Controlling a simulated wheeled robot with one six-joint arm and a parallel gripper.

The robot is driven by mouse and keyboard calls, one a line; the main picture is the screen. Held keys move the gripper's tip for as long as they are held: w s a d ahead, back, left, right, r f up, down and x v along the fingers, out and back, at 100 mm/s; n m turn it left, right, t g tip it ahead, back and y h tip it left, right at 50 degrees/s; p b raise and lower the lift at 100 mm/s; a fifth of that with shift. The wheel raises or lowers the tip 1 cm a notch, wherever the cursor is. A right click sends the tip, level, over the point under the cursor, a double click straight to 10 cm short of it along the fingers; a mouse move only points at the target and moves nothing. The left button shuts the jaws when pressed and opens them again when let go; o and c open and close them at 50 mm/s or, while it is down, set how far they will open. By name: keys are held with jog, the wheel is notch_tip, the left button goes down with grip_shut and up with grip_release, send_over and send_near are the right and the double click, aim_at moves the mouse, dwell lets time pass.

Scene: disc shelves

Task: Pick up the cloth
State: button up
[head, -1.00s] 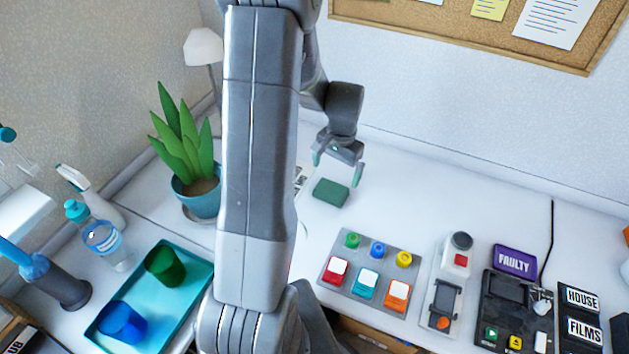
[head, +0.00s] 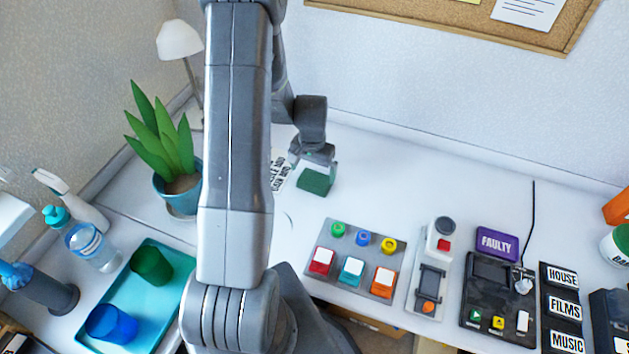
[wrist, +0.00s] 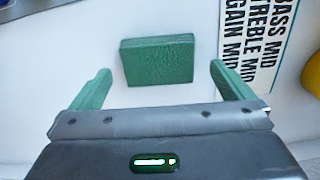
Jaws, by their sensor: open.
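The cloth (head: 314,182) is a small dark green folded pad lying flat on the white desktop, near the back wall. In the wrist view the cloth (wrist: 157,61) lies ahead of the jaws, with its whole top face showing. My gripper (head: 313,166) is right above and beside the cloth in the head view. In the wrist view the green fingers of my gripper (wrist: 161,74) are spread wide, one to each side of the cloth's near edge, with white desk showing between. Nothing is held. I cannot tell the exact height of the fingertips above the desk.
A printed card (wrist: 262,40) lies right of the cloth in the wrist view. A potted plant (head: 175,160) stands to the left. A button panel (head: 355,259) lies in front right, and a turquoise tray (head: 180,262) at front left. The desk right of the cloth is clear.

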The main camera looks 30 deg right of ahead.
aim_at(315, 178)
jog(key=shift+w+d+f+p, duration=0.1)
jog(key=shift+d+f+p, duration=0.1)
jog(key=shift+f, duration=0.45)
jog(key=shift+w+d+f+p, duration=0.1)
jog(key=shift+f+p, duration=0.15)
jog(key=shift+f, duration=0.4)
jog(key=shift+d+f+p, duration=0.1)
jog(key=shift+f+p, duration=0.1)
jog(key=shift+f, duration=1.05)
jog(key=c, duration=0.7)
jog(key=shift+r, duration=0.15)
jog(key=shift+r+b, duration=0.7)
jog(key=shift+r, duration=4.15)
